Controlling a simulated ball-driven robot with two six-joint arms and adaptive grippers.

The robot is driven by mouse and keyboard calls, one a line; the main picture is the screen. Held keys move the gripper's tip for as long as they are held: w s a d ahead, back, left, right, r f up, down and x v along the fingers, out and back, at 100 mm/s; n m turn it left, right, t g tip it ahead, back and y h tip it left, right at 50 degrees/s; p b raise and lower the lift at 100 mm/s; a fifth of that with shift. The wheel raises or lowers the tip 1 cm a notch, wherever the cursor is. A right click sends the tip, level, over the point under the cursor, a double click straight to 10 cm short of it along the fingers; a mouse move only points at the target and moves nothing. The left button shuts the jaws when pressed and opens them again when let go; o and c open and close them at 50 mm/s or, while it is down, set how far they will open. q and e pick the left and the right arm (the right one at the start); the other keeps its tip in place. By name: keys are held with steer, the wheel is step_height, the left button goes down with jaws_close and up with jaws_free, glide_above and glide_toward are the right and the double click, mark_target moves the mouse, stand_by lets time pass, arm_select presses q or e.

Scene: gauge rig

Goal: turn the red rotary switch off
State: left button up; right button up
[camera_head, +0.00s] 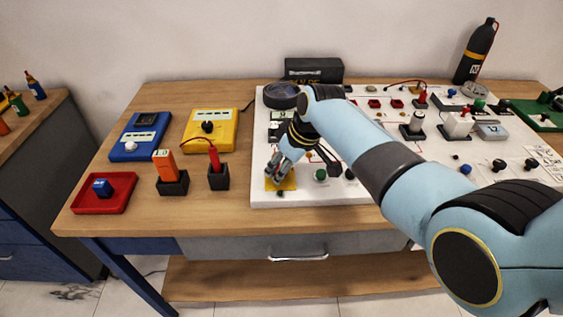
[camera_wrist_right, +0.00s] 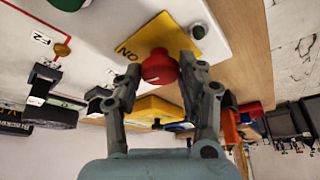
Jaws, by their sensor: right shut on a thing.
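The red rotary switch (camera_wrist_right: 160,66) shows in the right wrist view as a red knob on a yellow plate (camera_wrist_right: 184,32) marked "ON". In the head view the yellow plate (camera_head: 287,185) lies at the front left of the white panel, and the knob is hidden behind my gripper. My right gripper (camera_head: 276,172) reaches down over the plate. In the wrist view its two fingers (camera_wrist_right: 160,72) are shut on the knob, one on each side. A small white mark shows on the knob. My left gripper is in neither view.
The white panel (camera_head: 262,195) carries many knobs and switches, with a green knob (camera_head: 321,175) close right of the gripper. A black holder with a red probe (camera_head: 218,176), a yellow meter (camera_head: 210,130) and a red tray (camera_head: 128,204) stand to the left.

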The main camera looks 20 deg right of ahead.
steer(key=n+y, duration=0.1)
steer(key=n, duration=0.1)
steer(key=shift+w+d+n+g, duration=0.1)
steer(key=shift+w+n+g, duration=0.05)
steer(key=shift+n+g, duration=0.2)
steer(key=n+g+b, duration=0.1)
steer(key=n, duration=0.2)
steer(key=shift+f+y+b, duration=0.1)
steer(key=shift+y+b, duration=0.2)
steer(key=n+b, duration=0.1)
steer(key=n, duration=0.1)
steer(key=n+g+b, duration=0.1)
steer(key=n, duration=0.1)
steer(key=shift+w+g+b, duration=0.15)
steer(key=shift+g+b, duration=0.1)
steer(key=shift+b, duration=0.1)
steer(key=shift+n+g+b, duration=0.4)
steer(key=shift+n+b, duration=0.45)
steer(key=shift+n, duration=0.3)
steer(key=o, duration=1.1)
steer(key=shift+o, duration=0.2)
